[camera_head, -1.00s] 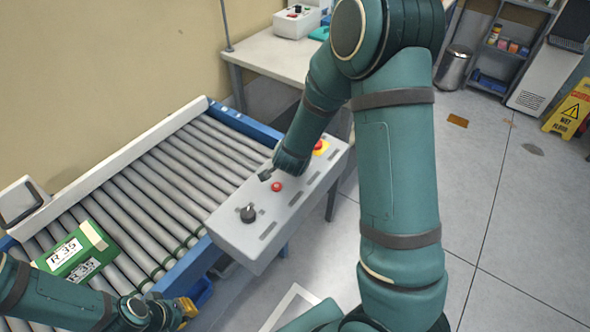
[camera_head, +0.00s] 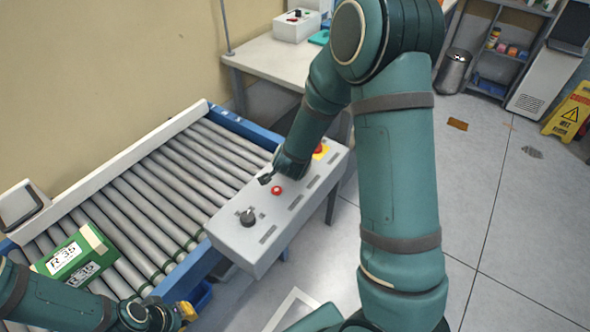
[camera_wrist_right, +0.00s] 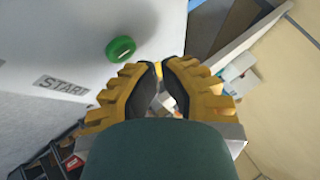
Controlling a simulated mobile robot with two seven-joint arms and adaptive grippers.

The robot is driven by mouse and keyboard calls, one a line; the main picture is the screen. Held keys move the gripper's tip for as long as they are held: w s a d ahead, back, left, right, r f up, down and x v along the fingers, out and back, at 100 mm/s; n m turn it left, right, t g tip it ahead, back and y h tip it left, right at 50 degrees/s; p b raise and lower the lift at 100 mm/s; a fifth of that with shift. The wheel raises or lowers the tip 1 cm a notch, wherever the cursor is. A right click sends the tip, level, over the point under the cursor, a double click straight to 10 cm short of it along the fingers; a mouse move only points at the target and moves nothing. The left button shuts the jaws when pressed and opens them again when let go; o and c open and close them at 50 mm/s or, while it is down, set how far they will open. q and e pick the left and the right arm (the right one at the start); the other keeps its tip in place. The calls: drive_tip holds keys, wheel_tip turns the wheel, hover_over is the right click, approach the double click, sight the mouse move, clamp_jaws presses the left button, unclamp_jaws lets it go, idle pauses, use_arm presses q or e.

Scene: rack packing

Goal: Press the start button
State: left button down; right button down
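The grey control box (camera_head: 262,233) stands beside the roller conveyor. The green start button (camera_wrist_right: 121,49) shows in the right wrist view, on the pale panel near a START label (camera_wrist_right: 63,87). In the head view I cannot make it out; my right arm covers part of the box. My right gripper (camera_wrist_right: 160,68) has its fingertips close together with nothing seen held. The button lies to the left of the fingertips in that view, apart from them. My left gripper (camera_head: 187,311) is low at the left, by the conveyor's near edge; its opening is unclear.
A red button (camera_head: 276,190), a black knob (camera_head: 247,217) and a red stop button on yellow (camera_head: 319,150) are on the box. A green R 35 carton (camera_head: 72,254) lies on the conveyor rollers (camera_head: 160,190). A table (camera_head: 270,54) stands behind.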

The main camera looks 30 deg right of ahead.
idle(0.3)
drive_tip(key=shift+f+b, duration=0.4)
drive_tip(key=shift+f, duration=0.05)
drive_tip(key=shift+f+b, duration=0.35)
idle(0.6)
drive_tip(key=shift+r, duration=0.15)
drive_tip(key=shift+r+p, duration=0.65)
drive_tip(key=shift+p, duration=0.05)
drive_tip(key=shift+r, duration=0.1)
wheel_tip(320, 180, up, 5)
drive_tip(key=p, duration=0.4)
drive_tip(key=shift+p, duration=0.3)
